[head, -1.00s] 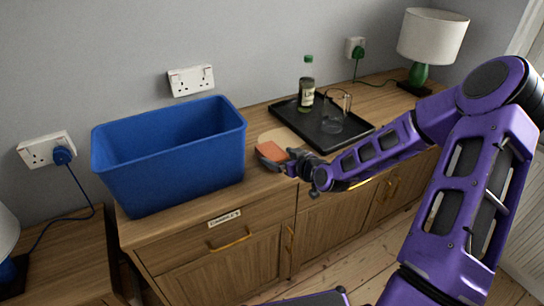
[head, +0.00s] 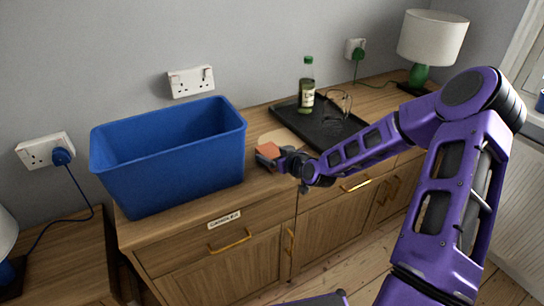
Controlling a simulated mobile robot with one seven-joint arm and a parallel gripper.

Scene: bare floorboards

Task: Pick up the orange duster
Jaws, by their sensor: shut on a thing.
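The orange duster (head: 268,150) is a small orange block at the front part of the wooden sideboard's top, to the right of the blue bin. My gripper (head: 266,158) is shut on it, coming in from the right. The duster is partly hidden by the fingers. It shows just in front of a round tan mat; whether it is clear of the surface is hard to tell.
A large blue bin (head: 215,165) stands close to the left on the sideboard (head: 180,213). The tan mat (head: 283,137) lies behind my gripper. A black tray (head: 339,139) with a green bottle (head: 307,86) and a glass jug (head: 338,104) is to the right. A lamp (head: 431,40) stands farther right.

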